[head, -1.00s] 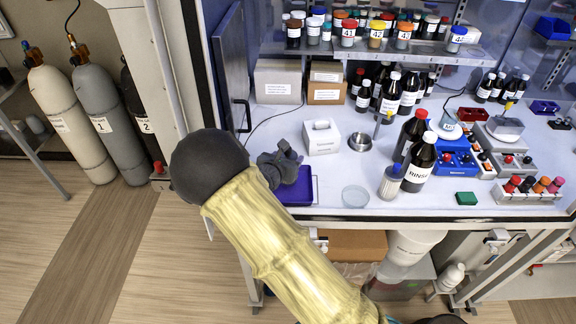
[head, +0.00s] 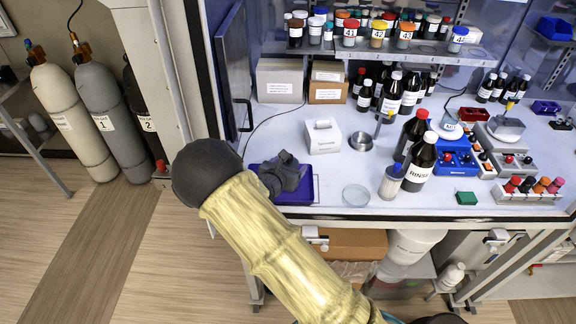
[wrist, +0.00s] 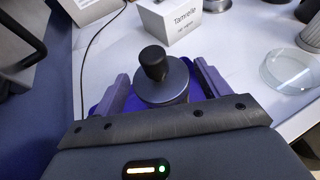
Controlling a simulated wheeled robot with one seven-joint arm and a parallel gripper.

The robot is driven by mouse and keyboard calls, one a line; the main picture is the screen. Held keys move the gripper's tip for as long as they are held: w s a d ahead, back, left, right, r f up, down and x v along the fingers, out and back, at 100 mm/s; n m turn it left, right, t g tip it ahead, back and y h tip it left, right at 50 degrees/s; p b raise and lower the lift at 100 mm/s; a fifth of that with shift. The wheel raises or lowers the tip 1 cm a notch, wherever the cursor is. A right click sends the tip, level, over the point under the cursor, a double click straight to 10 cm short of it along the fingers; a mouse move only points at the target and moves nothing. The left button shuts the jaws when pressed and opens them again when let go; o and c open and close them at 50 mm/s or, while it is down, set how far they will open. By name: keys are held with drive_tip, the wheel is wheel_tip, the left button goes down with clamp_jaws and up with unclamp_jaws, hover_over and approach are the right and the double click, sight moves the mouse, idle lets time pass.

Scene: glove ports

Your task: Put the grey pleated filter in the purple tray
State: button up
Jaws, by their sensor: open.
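The grey filter (wrist: 162,83), a round grey body with a black knob on top, stands upright between my fingers in the wrist view. Its pleats are hard to make out. The purple tray (wrist: 104,104) shows below and around it, and also in the head view (head: 300,197) at the bench's front left. My gripper (wrist: 165,88) is open, one finger on each side of the filter, over the tray. In the head view my gripper (head: 285,177) covers much of the tray and hides the filter. Whether the filter's base touches the tray floor is hidden.
A white box (head: 322,137) stands behind the tray. A glass dish (head: 355,195) lies to its right, then a pale ribbed cylinder with a blue top (head: 391,184) and the RINSE bottle (head: 420,165). The bench between tray and dish is clear.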

drive_tip(key=shift+w, duration=0.1)
drive_tip(key=b+v, duration=0.2)
drive_tip(key=v, duration=1)
drive_tip(key=shift+r, duration=0.15)
drive_tip(key=shift+d, duration=0.15)
